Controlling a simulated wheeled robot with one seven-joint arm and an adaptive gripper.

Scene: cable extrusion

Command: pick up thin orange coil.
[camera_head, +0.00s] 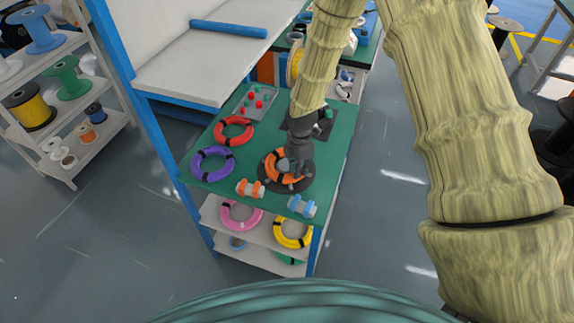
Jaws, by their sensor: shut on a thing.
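The orange coil (273,169) has dark bands and lies on a dark round base on the green table top. My gripper (293,176) reaches down over the right part of this coil and is shut on it. The fingers and part of the coil's right side cover each other, so the exact grip point is hard to see. The coil appears to be at or very near the level of the base.
A red coil (233,131) and a purple coil (212,164) lie to the left on the table (208,186). An orange-and-white spool (250,188) and a blue one (302,206) stand at the front edge. A tray (251,104) with small red and green pieces lies behind.

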